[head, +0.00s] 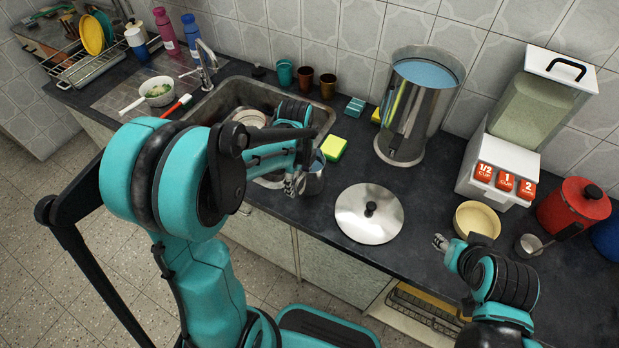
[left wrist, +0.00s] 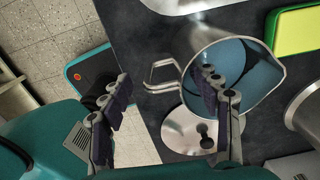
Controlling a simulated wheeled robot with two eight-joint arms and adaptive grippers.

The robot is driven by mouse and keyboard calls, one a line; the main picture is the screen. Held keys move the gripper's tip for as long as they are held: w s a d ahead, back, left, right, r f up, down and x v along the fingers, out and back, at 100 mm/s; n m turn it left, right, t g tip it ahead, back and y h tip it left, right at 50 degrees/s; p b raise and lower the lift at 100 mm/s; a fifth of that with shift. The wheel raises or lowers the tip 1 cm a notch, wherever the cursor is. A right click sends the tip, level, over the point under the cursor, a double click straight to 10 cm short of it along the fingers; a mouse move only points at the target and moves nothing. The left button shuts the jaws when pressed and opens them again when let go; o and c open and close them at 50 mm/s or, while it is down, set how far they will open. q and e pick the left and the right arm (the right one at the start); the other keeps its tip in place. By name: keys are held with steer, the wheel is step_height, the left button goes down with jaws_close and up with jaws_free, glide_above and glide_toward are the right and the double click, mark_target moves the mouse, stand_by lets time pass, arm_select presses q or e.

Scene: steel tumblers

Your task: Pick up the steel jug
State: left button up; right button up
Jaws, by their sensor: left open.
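The steel jug (head: 316,178) stands on the dark counter at the front right corner of the sink, partly hidden by my left gripper. In the left wrist view the jug (left wrist: 262,78) shows its bluish inside, a spout on the right and its handle (left wrist: 150,78) on the left. My left gripper (head: 296,182) is open at the jug. In the left wrist view its fingers (left wrist: 163,103) are spread, one overlapping the jug's body, with the handle showing in the gap. I cannot tell whether they touch. My right gripper (head: 440,242) is by the counter's front edge, away from the jug; its jaws are too small to read.
A steel lid (head: 352,222) with a black knob lies right of the jug. A yellow-green sponge (head: 333,147) lies behind it. The sink (head: 228,107) is to the left. A tall steel container (head: 405,125), a yellow bowl (head: 477,219) and a red canister (head: 572,205) stand further right.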

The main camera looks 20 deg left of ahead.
mark_target(300, 192)
arm_select(q)
steer(key=f+b, duration=0.2)
steer(key=f, duration=0.3)
steer(key=shift+d+f, duration=0.1)
steer(key=shift+d, duration=0.1)
jaws_close()
steer(key=shift+r, duration=0.3)
steer(key=shift+r+p, duration=0.5)
steer(key=shift+r, duration=0.6)
steer(key=shift+r+p, duration=0.45)
steer(key=shift+r, duration=0.45)
steer(key=w+d+r+p, duration=0.1)
steer(key=d+r, duration=0.2)
steer(key=d, duration=0.2)
steer(key=w+d+r+p, duration=0.1)
steer(key=d+r+p, duration=0.1)
steer(key=d, duration=0.4)
steer(key=shift+w+r, duration=0.2)
steer(key=shift+r, duration=0.6)
